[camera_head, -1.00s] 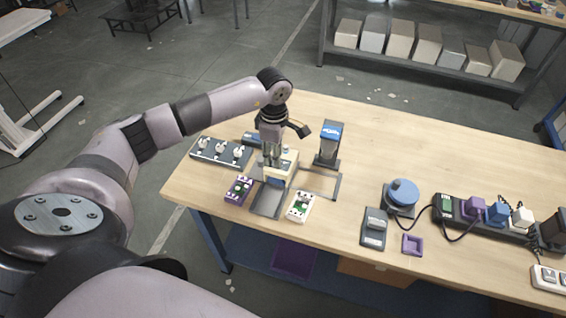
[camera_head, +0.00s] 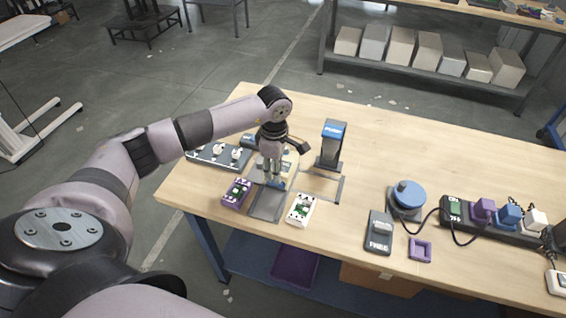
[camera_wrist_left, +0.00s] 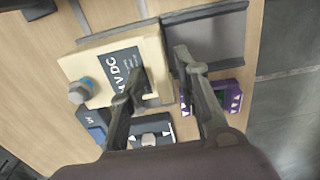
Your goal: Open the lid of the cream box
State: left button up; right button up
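The cream box (camera_wrist_left: 155,55) shows in the left wrist view with a dark label reading "V DC" and a blue-and-grey knob (camera_wrist_left: 82,90) on its face. A flat grey panel (camera_wrist_left: 215,40) lies beside it. My left gripper (camera_wrist_left: 160,62) is open, one finger over the label and the other over the grey panel, with the box's edge between them. I cannot tell whether a finger touches the box. In the head view my left gripper (camera_head: 274,183) points down and hides much of the box; the grey panel (camera_head: 267,204) extends toward the table's front edge.
A purple module (camera_head: 236,192) and a white module (camera_head: 302,208) flank the panel. A black stand with a blue top (camera_head: 332,140) is to the right, a strip with white knobs (camera_head: 219,155) to the left. The table's (camera_head: 420,150) back right is clear.

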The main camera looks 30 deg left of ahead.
pick_arm(q)
grip_shut()
jog(key=shift+w+a+f+b, duration=0.1)
jog(key=shift+w+a+b, duration=0.05)
jog(key=shift+w+b, duration=0.4)
jog(key=shift+w+a+b, duration=0.3)
jog(key=shift+w+b, duration=0.8)
jog(key=shift+w, duration=0.15)
jog(key=shift+w+a+b, duration=0.3)
jog(key=shift+w+b, duration=0.8)
jog(key=shift+w, duration=0.2)
jog(key=shift+w+a+b, duration=0.3)
jog(key=shift+w+b, duration=0.8)
jog(key=shift+w, duration=0.15)
jog(key=shift+o, duration=0.7)
grip_release()
